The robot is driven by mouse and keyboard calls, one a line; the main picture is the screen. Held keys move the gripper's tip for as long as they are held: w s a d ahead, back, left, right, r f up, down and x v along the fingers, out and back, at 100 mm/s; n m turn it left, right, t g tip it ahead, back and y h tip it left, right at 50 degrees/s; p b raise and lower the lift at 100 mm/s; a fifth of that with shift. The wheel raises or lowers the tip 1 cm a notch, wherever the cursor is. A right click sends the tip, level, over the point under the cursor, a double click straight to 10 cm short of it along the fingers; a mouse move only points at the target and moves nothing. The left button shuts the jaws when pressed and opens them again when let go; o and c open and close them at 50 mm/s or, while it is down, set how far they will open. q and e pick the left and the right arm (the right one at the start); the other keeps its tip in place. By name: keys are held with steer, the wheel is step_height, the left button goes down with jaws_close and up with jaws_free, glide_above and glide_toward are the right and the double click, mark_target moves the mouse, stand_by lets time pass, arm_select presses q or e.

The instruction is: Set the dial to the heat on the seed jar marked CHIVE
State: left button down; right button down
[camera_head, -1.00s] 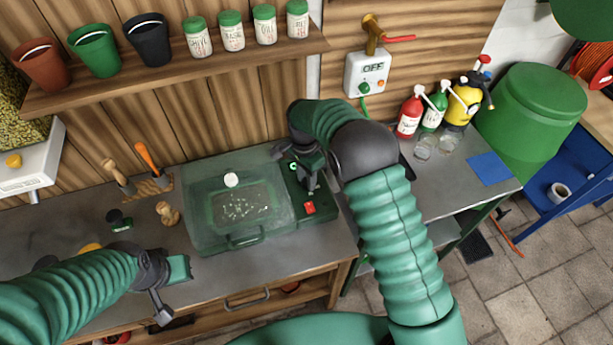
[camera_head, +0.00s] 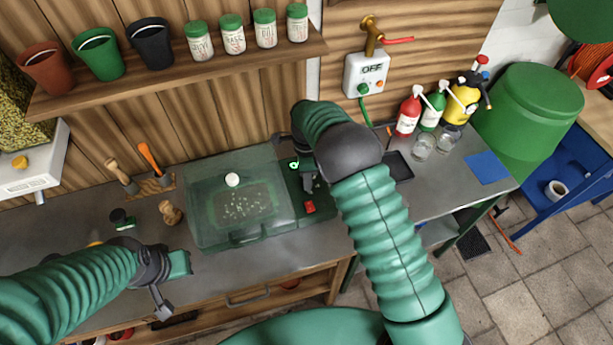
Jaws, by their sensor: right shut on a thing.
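Several white seed jars with green lids, including the leftmost jar (camera_head: 199,42), stand on the shelf; their lettering is too small to read surely. A green propagator with a clear lid (camera_head: 238,203) sits on the bench. Its control panel (camera_head: 318,213) on the right side has a red switch (camera_head: 310,207) and a small lit green mark (camera_head: 294,164). My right gripper (camera_head: 308,183) is over this panel, shut on what seems to be the dial, which it hides. My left gripper (camera_head: 174,286) hangs over the bench front, left of the propagator; its finger gap is unclear.
Pots (camera_head: 98,54) share the shelf (camera_head: 180,72). A wall box (camera_head: 366,75) reads OFF. Spray bottles (camera_head: 408,113) and glasses (camera_head: 423,146) stand at the right.

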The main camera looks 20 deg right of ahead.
steer(key=shift+w, duration=0.1)
steer(key=c, duration=1.4)
jaws_free()
steer(key=o, duration=0.4)
steer(key=shift+c, duration=0.2)
step_height(320, 180, up, 17)
steer(key=w+b, duration=0.1)
steer(key=shift+f, duration=0.15)
steer(key=shift+d, duration=0.1)
